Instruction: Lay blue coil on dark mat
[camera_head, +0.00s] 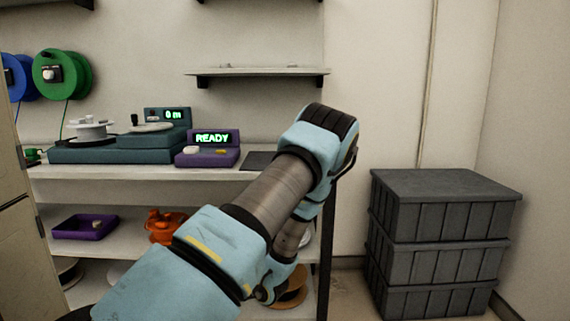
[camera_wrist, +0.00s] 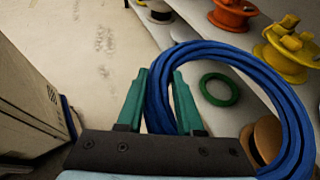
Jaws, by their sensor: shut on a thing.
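My gripper (camera_wrist: 160,95) shows in the wrist view with its two green fingers shut on the blue coil (camera_wrist: 215,50). The coil is a thick round bundle of blue cable; its left side passes between the fingers and the ring extends to the right. In the head view my arm reaches toward the shelf unit, and the gripper and coil are hidden behind it. The dark mat (camera_head: 259,160) lies flat on the worktop, right of the purple device with the READY display. Part of it is hidden by my arm.
The worktop holds a purple READY device (camera_head: 207,151) and a teal winding machine (camera_head: 90,152). Lower shelves carry a purple tray (camera_head: 84,228) and an orange spool (camera_head: 163,226). In the wrist view, a green ring (camera_wrist: 219,90) and yellow spool (camera_wrist: 287,52) are near the coil. Grey crates (camera_head: 440,205) stand right.

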